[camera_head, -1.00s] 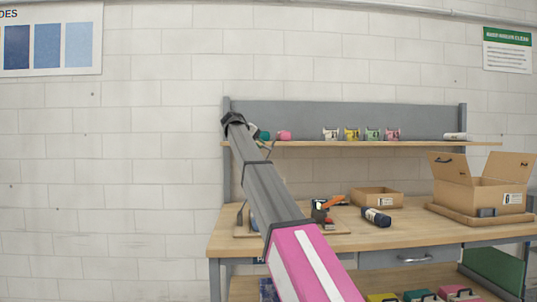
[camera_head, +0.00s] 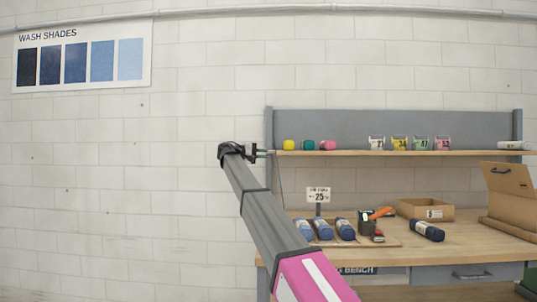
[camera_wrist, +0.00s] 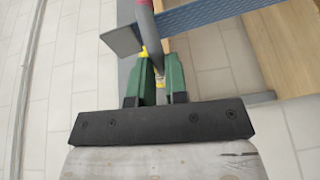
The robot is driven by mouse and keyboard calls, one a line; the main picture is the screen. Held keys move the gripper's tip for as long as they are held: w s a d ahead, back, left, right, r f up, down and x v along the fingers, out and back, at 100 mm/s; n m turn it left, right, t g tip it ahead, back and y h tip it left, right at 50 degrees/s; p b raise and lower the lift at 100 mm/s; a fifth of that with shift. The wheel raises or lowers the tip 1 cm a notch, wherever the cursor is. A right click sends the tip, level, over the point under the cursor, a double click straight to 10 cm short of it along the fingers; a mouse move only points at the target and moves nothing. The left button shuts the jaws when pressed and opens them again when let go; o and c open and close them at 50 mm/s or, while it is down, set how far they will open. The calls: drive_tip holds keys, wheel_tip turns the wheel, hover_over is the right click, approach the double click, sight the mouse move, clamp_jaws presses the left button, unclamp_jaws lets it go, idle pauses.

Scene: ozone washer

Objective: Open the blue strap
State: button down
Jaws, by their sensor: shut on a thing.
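My gripper (camera_head: 262,153) is at the left end of the shelf, beside the bench's left post. In the wrist view its two green fingers (camera_wrist: 158,78) are shut on a slim dark rod-like piece (camera_wrist: 152,50) with a reddish upper end (camera_wrist: 145,6). Small yellow bits show at the fingertips. A blue ribbed band (camera_wrist: 215,12) crosses just beyond the fingers; I cannot tell whether it is the blue strap or part of the bench frame. A flat grey plate (camera_wrist: 121,40) is left of the fingers. No strap can be made out in the head view.

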drive_tip(key=shift+a+f, duration=0.1)
idle(0.3)
drive_tip(key=c, duration=1.1)
unclamp_jaws()
drive_tip(key=v, duration=1)
drive_tip(key=shift+s+a, duration=0.1)
drive_tip(key=shift+a, duration=0.25)
